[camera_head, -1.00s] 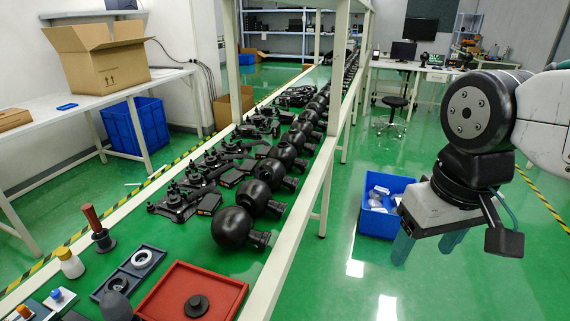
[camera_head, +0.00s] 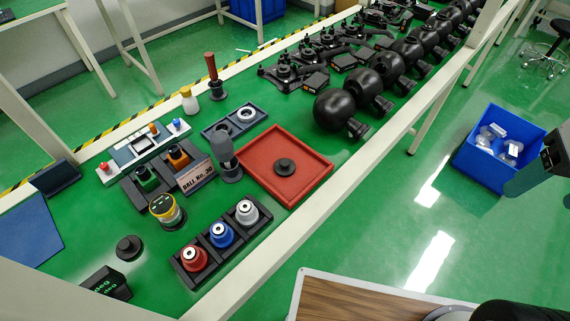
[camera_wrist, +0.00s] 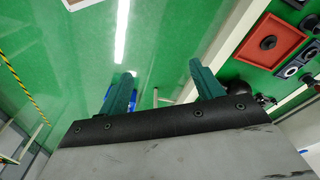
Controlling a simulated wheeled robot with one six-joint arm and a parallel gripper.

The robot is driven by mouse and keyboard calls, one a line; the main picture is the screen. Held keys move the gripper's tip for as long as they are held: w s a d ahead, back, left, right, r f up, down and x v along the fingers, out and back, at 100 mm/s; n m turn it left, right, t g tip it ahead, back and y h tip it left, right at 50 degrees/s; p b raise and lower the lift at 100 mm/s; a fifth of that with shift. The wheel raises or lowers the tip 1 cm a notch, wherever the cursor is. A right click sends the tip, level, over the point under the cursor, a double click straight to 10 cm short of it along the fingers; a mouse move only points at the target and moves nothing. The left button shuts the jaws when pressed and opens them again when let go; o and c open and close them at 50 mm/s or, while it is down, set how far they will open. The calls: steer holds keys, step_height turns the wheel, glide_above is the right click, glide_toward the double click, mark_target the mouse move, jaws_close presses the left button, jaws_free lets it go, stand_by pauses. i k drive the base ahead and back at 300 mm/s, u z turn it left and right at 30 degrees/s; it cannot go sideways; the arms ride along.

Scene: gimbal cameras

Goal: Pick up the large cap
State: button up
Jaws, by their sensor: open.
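A round black stepped cap (camera_head: 285,167) lies in a red square tray (camera_head: 262,185) on the green workbench; it also shows in the wrist view (camera_wrist: 268,42). A similar black cap (camera_head: 128,247) lies on the green surface nearer the front left. I cannot tell for sure which one is the large cap. My gripper (camera_wrist: 160,85) shows two teal fingers spread apart with nothing between them.
A dark rack (camera_head: 262,222) holds red, blue and silver conical parts. A grey upright part (camera_head: 227,158) and a two-ring tray (camera_head: 234,121) stand beside the red tray. Several black spherical housings (camera_head: 334,110) line the bench. A blue bin (camera_head: 497,150) is on the floor.

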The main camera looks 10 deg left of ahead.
mark_target(284, 166)
steer(key=u, duration=0.5)
steer(key=k, duration=1.15)
steer(key=z, duration=0.45)
steer(key=i, duration=1.5)
steer(key=u, duration=0.8)
